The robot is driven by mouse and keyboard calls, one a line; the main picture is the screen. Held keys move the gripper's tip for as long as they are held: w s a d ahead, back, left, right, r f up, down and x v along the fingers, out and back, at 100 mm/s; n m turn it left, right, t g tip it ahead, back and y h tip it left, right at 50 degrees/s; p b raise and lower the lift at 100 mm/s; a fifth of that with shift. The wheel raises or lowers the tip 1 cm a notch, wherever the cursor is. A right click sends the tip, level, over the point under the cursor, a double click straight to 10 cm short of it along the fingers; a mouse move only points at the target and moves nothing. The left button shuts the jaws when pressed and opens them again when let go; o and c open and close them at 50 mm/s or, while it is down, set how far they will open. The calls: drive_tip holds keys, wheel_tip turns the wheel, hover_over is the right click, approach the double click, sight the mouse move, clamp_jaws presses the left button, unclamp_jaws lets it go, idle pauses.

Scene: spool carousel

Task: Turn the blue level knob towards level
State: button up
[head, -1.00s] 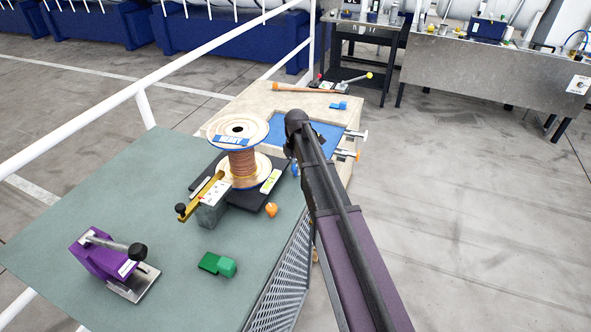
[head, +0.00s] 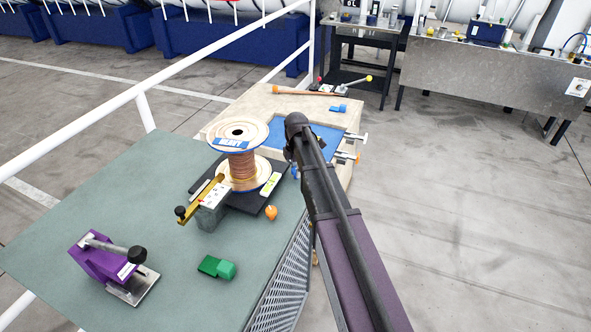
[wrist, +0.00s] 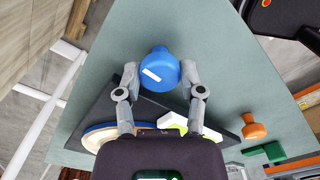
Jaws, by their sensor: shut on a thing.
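The blue level knob (wrist: 158,70) has a white stripe on its top, which runs at a slant in the wrist view. My gripper (wrist: 161,74) has one finger on each side of the knob and is shut on it. In the head view my arm covers the gripper, and only a bit of the blue knob (head: 294,171) shows beside it. The knob is by the right corner of the black base plate (head: 240,201). A yellow-green level vial (head: 270,184) lies on that plate, and my gripper partly covers it in the wrist view (wrist: 174,122).
A copper-wound spool (head: 242,168) stands on the plate, with a grey block and brass arm (head: 200,200) in front. An orange knob (head: 271,212), green block (head: 216,267) and purple clamp (head: 100,260) are on the green table (head: 150,190). A white rail (head: 190,68) runs behind.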

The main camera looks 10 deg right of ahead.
drive_tip(key=shift+w, duration=0.1)
drive_tip(key=m, duration=0.4)
drive_tip(key=shift+m, duration=2.4)
drive_tip(key=o, duration=0.9)
drive_tip(key=shift+c, duration=0.2)
drive_tip(key=shift+n, duration=0.3)
